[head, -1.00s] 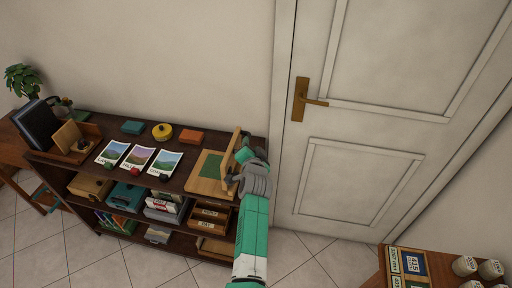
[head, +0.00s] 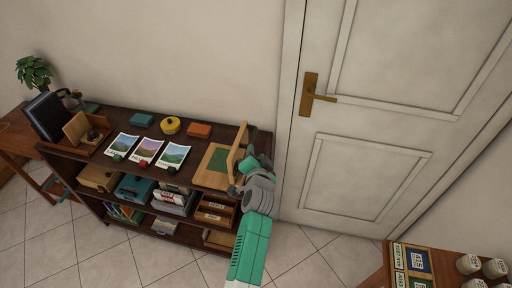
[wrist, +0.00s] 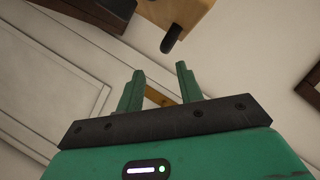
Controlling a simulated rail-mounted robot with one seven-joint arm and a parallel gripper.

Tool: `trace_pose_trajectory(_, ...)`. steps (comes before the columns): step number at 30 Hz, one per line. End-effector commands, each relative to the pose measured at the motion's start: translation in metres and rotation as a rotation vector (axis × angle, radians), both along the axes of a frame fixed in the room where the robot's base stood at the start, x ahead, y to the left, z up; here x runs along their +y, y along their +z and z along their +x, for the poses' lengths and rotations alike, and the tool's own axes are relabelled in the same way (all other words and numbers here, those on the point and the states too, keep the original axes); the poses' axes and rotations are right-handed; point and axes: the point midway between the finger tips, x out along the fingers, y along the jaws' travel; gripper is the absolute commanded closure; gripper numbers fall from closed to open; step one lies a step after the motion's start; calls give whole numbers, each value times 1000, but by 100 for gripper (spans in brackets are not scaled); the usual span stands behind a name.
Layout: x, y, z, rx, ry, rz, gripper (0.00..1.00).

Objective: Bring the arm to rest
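My gripper (wrist: 160,88) shows in the wrist view with its two green fingers apart and nothing between them. A door and its brass handle show behind the fingers. In the head view my green and grey arm reaches up from the bottom to the right end of a dark wooden shelf (head: 125,188). There my gripper is beside a wooden box (head: 210,180) with a green inside and a raised lid (head: 237,147). Its fingers are hard to make out there. A wooden piece with a dark peg (wrist: 172,40) lies above the fingers in the wrist view.
The shelf top holds picture cards (head: 147,151), a yellow round tin (head: 170,126), and teal (head: 142,120) and orange (head: 199,130) blocks. A closed white door (head: 365,180) stands right. A table (head: 455,270) with jars is at lower right. Open floor lies between.

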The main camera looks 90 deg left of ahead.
Motion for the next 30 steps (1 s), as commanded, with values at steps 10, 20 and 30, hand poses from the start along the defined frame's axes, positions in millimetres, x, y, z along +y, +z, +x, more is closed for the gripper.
trace_pose_trajectory(10, -3, 4, 1, -3, -2, 5, 64)
trace_pose_trajectory(20, -3, 4, 2, -2, -2, 6, 64)
trace_pose_trajectory(30, -88, 176, 156, -396, -296, 160, 64)
